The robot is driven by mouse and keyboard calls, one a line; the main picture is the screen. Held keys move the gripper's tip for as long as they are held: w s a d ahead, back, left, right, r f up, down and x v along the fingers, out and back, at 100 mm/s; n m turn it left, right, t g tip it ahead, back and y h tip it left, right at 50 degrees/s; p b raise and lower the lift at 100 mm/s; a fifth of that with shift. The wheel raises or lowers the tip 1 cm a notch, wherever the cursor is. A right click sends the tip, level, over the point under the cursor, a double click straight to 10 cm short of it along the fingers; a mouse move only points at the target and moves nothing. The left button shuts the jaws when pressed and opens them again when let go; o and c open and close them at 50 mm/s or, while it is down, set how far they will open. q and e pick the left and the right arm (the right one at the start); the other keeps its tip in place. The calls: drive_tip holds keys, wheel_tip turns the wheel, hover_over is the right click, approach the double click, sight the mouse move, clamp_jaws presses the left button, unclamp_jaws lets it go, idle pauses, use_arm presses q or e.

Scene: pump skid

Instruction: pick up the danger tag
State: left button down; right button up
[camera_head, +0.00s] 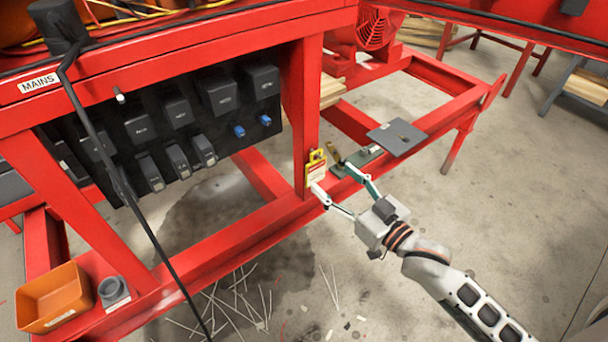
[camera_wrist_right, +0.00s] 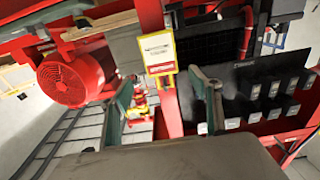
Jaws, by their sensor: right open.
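The danger tag (camera_head: 316,168) is a yellow-edged card with a white and red face. It hangs against the red upright post of the skid. It also shows in the right wrist view (camera_wrist_right: 159,52), upright, above the space between the fingers. My right gripper (camera_head: 336,180) is open and empty, just in front of the post, with one finger close below the tag in the head view. In the wrist view (camera_wrist_right: 162,88) the two fingers are spread apart. I cannot tell whether a finger touches the tag. My left gripper is not in view.
A small brass-coloured item (camera_head: 333,152) and a grey plate (camera_head: 397,138) are on the red frame beside the tag. A black panel (camera_head: 165,125) with dark boxes is left of the post. An orange bin (camera_head: 52,298) and grey cup (camera_head: 113,292) are at lower left.

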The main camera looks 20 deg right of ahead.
sight(317, 165)
drive_tip(key=shift+x, duration=0.9)
drive_tip(key=shift+w+a+f+b, duration=0.1)
drive_tip(key=shift+w+a+b, duration=0.2)
drive_tip(key=shift+w, duration=0.3)
drive_tip(key=b+x, duration=0.1)
drive_tip(key=x, duration=0.2)
drive_tip(key=shift+w+a+f, duration=0.1)
drive_tip(key=shift+a+f, duration=0.05)
drive_tip(key=shift+w+a, duration=0.15)
drive_tip(key=shift+w, duration=0.3)
drive_tip(key=c, duration=1.2)
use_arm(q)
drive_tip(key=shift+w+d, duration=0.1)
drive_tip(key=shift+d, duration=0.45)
use_arm(e)
drive_tip(key=shift+r, duration=0.3)
